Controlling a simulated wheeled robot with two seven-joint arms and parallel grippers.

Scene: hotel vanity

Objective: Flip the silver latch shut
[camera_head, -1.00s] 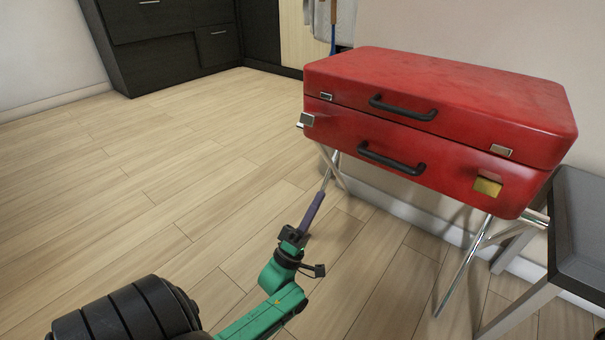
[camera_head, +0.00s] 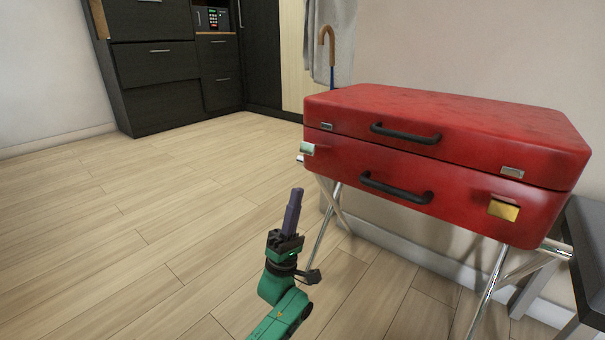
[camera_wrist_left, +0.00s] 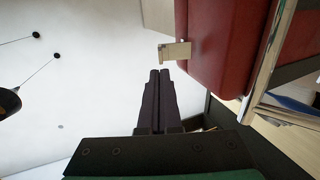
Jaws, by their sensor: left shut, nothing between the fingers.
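A red suitcase (camera_head: 400,165) lies shut-lidded on a metal folding stand. The silver latch (camera_head: 307,149) is at the left end of its front, on the lower half, and sticks out from the red surface. It also shows in the left wrist view as a pale plate (camera_wrist_left: 175,51) standing out from the red side. A gold latch (camera_head: 504,211) sits at the right end of the front. My left gripper (camera_head: 294,196) is shut and empty, pointing up, below the silver latch in the picture and apart from it. Its fingers show in the wrist view (camera_wrist_left: 160,75).
Two black handles (camera_head: 396,189) stick out from the suitcase front. A dark bench (camera_head: 588,235) stands at the right. Dark cabinets (camera_head: 160,70) and a hanging umbrella (camera_head: 328,50) are at the back. The floor left of the suitcase is clear.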

